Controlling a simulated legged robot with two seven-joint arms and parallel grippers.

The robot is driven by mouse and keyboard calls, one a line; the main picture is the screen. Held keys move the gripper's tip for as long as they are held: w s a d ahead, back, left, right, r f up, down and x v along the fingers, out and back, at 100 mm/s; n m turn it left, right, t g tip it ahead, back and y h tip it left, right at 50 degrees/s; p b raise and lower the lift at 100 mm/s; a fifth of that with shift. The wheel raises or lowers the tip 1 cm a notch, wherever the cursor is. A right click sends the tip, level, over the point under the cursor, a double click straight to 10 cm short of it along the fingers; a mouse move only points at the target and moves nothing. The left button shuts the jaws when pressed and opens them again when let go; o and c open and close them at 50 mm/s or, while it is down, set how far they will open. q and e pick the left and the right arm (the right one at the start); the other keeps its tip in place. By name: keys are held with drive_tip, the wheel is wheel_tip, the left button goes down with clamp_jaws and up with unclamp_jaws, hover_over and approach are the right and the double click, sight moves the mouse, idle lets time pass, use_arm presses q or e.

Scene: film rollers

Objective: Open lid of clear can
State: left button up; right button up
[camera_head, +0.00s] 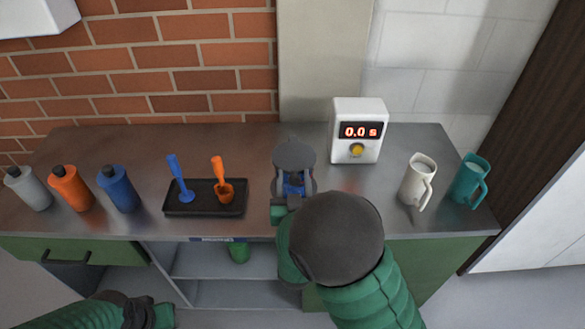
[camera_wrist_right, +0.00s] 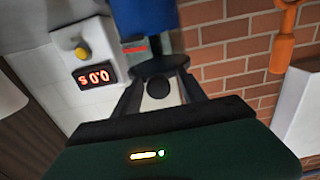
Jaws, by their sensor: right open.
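A grey, round-topped thing (camera_head: 295,154) with blue beneath stands at the middle of the counter. I cannot tell whether it is the clear can. My right gripper (camera_head: 293,190) is at its near side, partly hidden by my own arm. In the right wrist view my right gripper (camera_wrist_right: 158,88) is open. A dark round disc (camera_wrist_right: 158,64) lies at its fingertips, below a blue body (camera_wrist_right: 145,15); contact is unclear. My left gripper (camera_head: 150,316) is low at the bottom left, away from the counter, and its jaws cannot be made out.
Grey (camera_head: 27,188), orange (camera_head: 71,188) and blue (camera_head: 118,189) dark-capped bottles stand at left. A black tray (camera_head: 205,210) holds blue and orange tools. A timer (camera_head: 358,131) reads 0.0. White (camera_head: 416,181) and teal (camera_head: 467,180) jugs stand at right.

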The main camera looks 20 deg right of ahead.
drive_tip(key=shift+s+d+r, duration=0.1)
drive_tip(key=shift+s+d, duration=0.15)
drive_tip(key=shift+w+a, duration=0.15)
drive_tip(key=shift+a, duration=0.1)
drive_tip(key=c, duration=0.6)
clamp_jaws()
idle(0.3)
